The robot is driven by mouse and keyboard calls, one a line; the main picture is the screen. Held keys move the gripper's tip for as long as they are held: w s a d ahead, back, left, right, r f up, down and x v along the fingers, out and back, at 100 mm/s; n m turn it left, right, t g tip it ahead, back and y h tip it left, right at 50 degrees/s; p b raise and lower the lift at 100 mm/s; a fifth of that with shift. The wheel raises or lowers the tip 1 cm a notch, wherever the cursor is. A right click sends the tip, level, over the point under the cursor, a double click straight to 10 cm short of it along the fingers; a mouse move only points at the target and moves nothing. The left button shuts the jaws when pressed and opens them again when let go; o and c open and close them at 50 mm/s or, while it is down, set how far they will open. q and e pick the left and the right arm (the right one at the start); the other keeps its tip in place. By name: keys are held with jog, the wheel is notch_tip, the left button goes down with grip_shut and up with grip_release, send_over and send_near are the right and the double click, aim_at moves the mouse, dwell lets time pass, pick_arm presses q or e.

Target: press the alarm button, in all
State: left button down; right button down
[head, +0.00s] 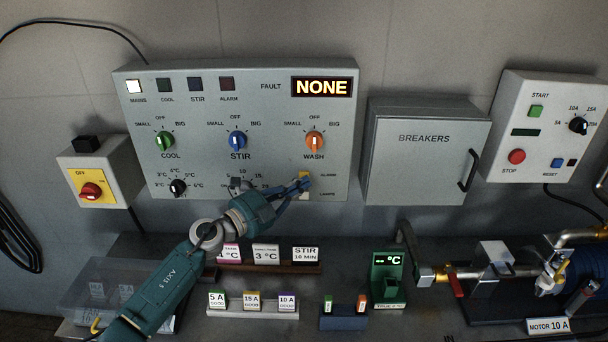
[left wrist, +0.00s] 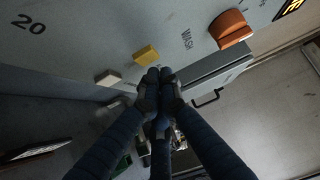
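The yellow alarm button (head: 304,175) is at the lower right of the grey control panel (head: 270,88), beside a small label that seems to read ALARM. It also shows in the left wrist view (left wrist: 146,54), with a white button (left wrist: 108,78) beside it. My left gripper (head: 302,186) is at the panel, right by the yellow button and partly covering this area. In the left wrist view its fingertips (left wrist: 159,76) are together with nothing between them, close beside the yellow button. I cannot tell whether they touch it. My right gripper is not in view.
The orange wash knob (head: 314,142) is just above the button. The fault display (head: 321,87) reads NONE; the mains lamp (head: 134,86) is lit and the alarm lamp (head: 227,84) is dark. The breakers box (head: 424,155) is to the right. Card stands are below.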

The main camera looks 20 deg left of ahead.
pick_arm(q)
jog(key=shift+s, duration=0.1)
jog(key=s+p, duration=0.1)
jog(key=s, duration=0.1)
jog(key=s+d+p, duration=0.1)
jog(key=s, duration=0.1)
jog(key=shift+s+d+p, duration=0.2)
jog(key=shift+s+p, duration=0.1)
jog(key=shift+s, duration=0.05)
dwell(0.5)
